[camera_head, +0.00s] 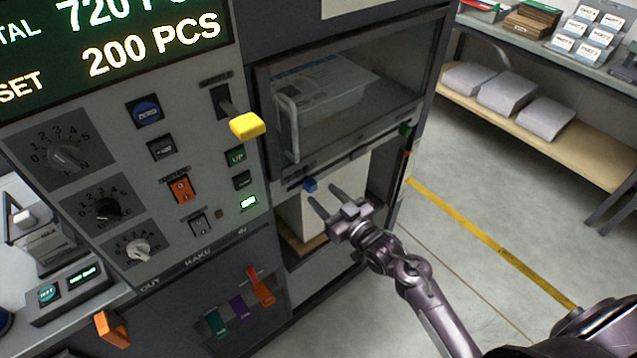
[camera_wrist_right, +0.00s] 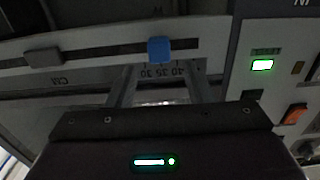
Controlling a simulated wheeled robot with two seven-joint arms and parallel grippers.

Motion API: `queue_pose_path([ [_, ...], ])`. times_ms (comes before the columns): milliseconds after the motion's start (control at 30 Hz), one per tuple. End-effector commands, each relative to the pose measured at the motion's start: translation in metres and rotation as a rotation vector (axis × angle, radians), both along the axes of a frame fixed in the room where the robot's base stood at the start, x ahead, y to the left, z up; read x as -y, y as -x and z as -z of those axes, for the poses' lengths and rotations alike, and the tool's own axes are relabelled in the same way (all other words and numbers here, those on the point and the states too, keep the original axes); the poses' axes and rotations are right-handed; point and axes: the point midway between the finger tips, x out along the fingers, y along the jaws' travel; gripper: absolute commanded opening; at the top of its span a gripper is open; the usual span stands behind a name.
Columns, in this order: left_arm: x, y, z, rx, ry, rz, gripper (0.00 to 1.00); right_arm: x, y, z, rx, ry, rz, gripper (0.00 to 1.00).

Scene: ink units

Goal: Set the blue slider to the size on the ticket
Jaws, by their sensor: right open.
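The blue slider (camera_head: 310,185) is a small block on the rail below the glass door of the machine. It also shows in the right wrist view (camera_wrist_right: 159,48), above a printed scale (camera_wrist_right: 160,72) where 40, 35 and 30 can be read upside down. My right gripper (camera_head: 326,196) is open and empty, with its two fingers pointing at the rail just below and to the right of the slider. In the wrist view the fingers (camera_wrist_right: 163,80) reach up on both sides below the slider, apart from it as far as I can tell. I cannot make out a size ticket. My left gripper is out of view.
A grey slider (camera_wrist_right: 43,56) sits on the same rail. A yellow lever handle (camera_head: 247,126) juts out from the control panel above left. The display (camera_head: 120,35) reads 200 PCS. Open floor (camera_head: 480,270) lies to the right, before a shelf (camera_head: 560,135) with wrapped stacks.

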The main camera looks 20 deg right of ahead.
Motion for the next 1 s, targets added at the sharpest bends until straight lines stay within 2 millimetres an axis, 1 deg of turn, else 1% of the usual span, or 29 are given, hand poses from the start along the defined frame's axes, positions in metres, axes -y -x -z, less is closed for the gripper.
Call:
queue_pose_path([
  [33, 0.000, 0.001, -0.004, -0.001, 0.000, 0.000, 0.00, -0.003, -0.010, -0.003, 0.001, -0.001, 0.001, 0.47],
  [100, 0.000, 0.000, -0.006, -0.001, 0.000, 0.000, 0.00, -0.008, -0.020, -0.003, 0.001, -0.001, 0.000, 0.47],
  [200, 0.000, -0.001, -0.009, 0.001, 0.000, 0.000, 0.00, -0.011, -0.032, -0.001, 0.000, -0.001, 0.001, 0.47],
  [300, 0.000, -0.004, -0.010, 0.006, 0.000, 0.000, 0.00, -0.014, -0.039, 0.000, -0.002, 0.001, 0.001, 0.47],
  [433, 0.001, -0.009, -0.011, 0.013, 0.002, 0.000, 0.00, -0.016, -0.043, 0.000, -0.002, 0.001, 0.001, 0.47],
  [633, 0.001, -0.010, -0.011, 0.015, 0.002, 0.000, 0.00, -0.016, -0.043, 0.001, -0.002, 0.001, 0.001, 0.47],
  [667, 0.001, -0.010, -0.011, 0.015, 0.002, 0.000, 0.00, -0.016, -0.043, 0.001, -0.002, 0.001, 0.001, 0.45],
  [1000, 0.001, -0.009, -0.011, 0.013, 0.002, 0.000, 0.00, -0.016, -0.043, 0.001, -0.002, 0.001, 0.001, 0.00],
])
